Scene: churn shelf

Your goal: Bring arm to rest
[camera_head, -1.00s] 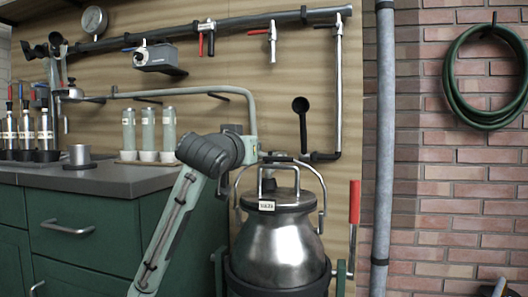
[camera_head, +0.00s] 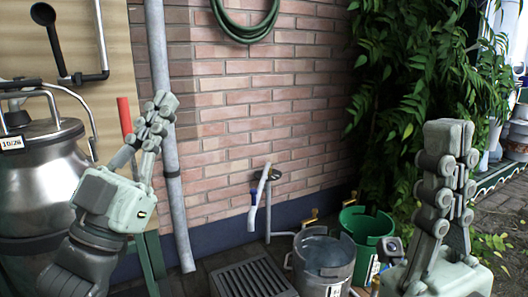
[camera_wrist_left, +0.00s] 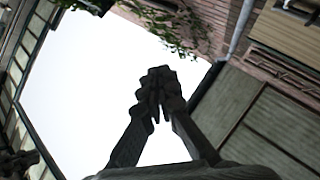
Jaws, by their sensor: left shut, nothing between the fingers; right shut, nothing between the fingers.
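My left gripper (camera_head: 158,108) is raised, fingers pointing up, in front of the brick wall and the grey pipe at the left of the head view. Its fingers are together with nothing between them. In the left wrist view the left gripper (camera_wrist_left: 160,76) shows dark and shut against bright sky. My right gripper (camera_head: 450,135) stands upright at the right of the head view. It is shut and empty, with leaves and ground behind it.
A steel churn (camera_head: 45,180) stands at the left edge, close to my left arm. A metal bucket (camera_head: 322,262) and a green bucket (camera_head: 366,228) stand on the floor between the grippers, beside a floor grate (camera_head: 250,280). A grey pipe (camera_head: 160,50) runs down the wall. Leafy plants (camera_head: 410,80) hang behind.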

